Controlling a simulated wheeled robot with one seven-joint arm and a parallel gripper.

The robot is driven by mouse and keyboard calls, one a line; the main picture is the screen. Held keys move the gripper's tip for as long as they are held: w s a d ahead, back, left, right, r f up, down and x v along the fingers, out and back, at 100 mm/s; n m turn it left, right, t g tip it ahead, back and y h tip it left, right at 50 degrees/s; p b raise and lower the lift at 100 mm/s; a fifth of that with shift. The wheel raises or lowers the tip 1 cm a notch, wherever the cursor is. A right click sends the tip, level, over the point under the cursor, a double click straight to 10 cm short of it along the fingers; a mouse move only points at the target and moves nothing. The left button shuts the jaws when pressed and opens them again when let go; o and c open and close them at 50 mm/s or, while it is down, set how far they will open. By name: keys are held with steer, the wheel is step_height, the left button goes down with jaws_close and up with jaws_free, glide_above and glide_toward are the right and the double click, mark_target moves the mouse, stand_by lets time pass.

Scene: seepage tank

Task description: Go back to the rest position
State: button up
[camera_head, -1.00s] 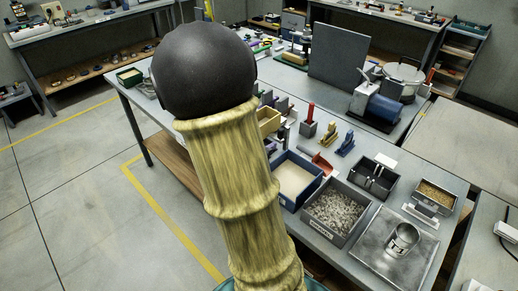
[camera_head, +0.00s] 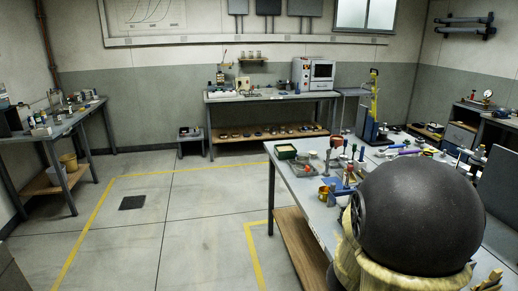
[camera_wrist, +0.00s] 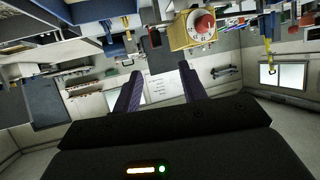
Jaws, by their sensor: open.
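My gripper (camera_wrist: 160,84) shows in the wrist view, with its two dark fingers apart and nothing between them. The wrist picture is upside down, with the bench and its goods along the top. A yellow box with a red round knob (camera_wrist: 194,28) appears beyond the right finger, apart from it. In the head view my arm, with its dark round joint and yellowish sleeve, fills the lower right and hides part of the workbench (camera_head: 291,178). The gripper itself does not show in the head view.
Small tools and trays, including a green-rimmed tray (camera_head: 285,151), stand on the workbench. A back bench (camera_head: 270,96) carries a white oven-like device (camera_head: 314,75). Another bench (camera_head: 57,128) stands at the left. The floor between them is open, with yellow lines and a dark drain (camera_head: 132,202).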

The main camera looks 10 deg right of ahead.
steer(key=w+a+n+t+y+p, duration=0.1)
steer(key=w+a+n+y, duration=0.15)
steer(key=a, duration=0.25)
steer(key=w+a+f+n+t+y+p, duration=0.1)
steer(key=a+n+y, duration=0.15)
steer(key=a, duration=0.25)
steer(key=w+a+n+t+y+p, duration=0.1)
steer(key=w+a+n+y, duration=0.1)
steer(key=a+y, duration=0.2)
steer(key=s+a+n+g+y+p, duration=0.1)
steer(key=s+a+n+g+y, duration=0.2)
steer(key=s+a, duration=0.6)
steer(key=f+n+g, duration=0.1)
steer(key=n+g, duration=0.1)
steer(key=n, duration=0.1)
steer(key=shift+s+a+n+p, duration=0.3)
steer(key=shift+s+n+p, duration=0.05)
steer(key=shift+n+p, duration=0.05)
